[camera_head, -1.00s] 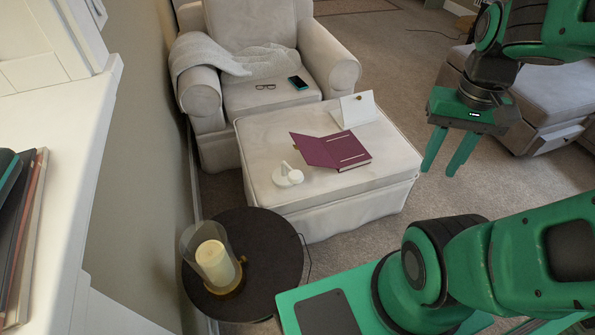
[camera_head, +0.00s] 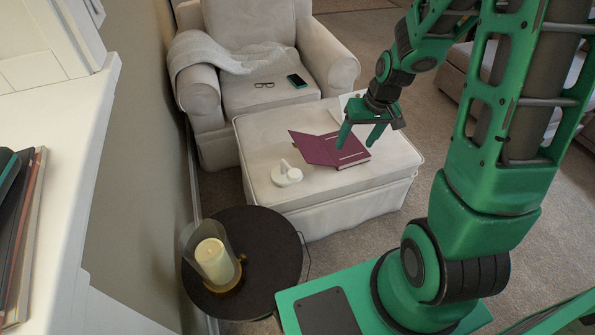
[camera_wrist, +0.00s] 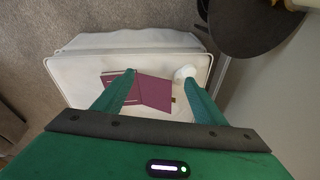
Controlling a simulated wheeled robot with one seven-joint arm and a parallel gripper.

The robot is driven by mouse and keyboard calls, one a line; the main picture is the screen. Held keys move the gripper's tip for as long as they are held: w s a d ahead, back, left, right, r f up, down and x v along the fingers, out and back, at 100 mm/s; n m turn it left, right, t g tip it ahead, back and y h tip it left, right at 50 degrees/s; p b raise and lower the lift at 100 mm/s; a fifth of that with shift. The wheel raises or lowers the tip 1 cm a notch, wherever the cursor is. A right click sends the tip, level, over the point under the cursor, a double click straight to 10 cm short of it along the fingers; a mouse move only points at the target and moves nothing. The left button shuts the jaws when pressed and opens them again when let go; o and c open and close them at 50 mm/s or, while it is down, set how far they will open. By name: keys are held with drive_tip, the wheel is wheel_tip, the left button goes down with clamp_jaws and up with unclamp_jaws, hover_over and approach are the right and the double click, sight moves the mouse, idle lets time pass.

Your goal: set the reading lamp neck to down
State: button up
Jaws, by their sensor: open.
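The reading lamp (camera_head: 288,176) is a small white object with a round base and a short part sticking up. It stands on the cream ottoman (camera_head: 262,143), left of the open purple book (camera_head: 318,150). In the wrist view the lamp (camera_wrist: 185,72) shows near the right fingertip, and its neck is too small to read clearly. My gripper (camera_head: 359,138) is open and empty. In the head view it appears over the right part of the book, apart from the lamp. In the wrist view my fingers (camera_wrist: 158,78) point at the ottoman, with the book between them.
A white card (camera_head: 349,101) behind my gripper is partly hidden. An armchair (camera_head: 262,92) with glasses and a phone (camera_head: 297,81) stands behind the ottoman. A dark round side table (camera_head: 270,236) with a glass-shaded candle (camera_head: 211,258) stands in front. A wall runs along the left.

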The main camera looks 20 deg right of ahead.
sight(298, 174)
drive_tip(key=w+a+f+y, duration=0.1)
drive_tip(key=w+a+f, duration=0.3)
drive_tip(key=f, duration=0.3)
drive_tip(key=w+a+f+t, duration=0.1)
drive_tip(key=w+a+f, duration=0.3)
drive_tip(key=f, duration=0.4)
drive_tip(key=w+a+f+t+y, duration=0.1)
drive_tip(key=w+a+f, duration=0.3)
drive_tip(key=f, duration=0.4)
drive_tip(key=shift+w+a+f+n+y, duration=0.2)
drive_tip(key=shift+w+a+n+y, duration=0.15)
drive_tip(key=shift+w, duration=0.4)
drive_tip(key=c, duration=1.5)
drive_tip(key=shift+s+f, duration=0.35)
drive_tip(key=shift+f, duration=0.4)
drive_tip(key=o, duration=1.5)
drive_tip(key=shift+d, duration=0.1)
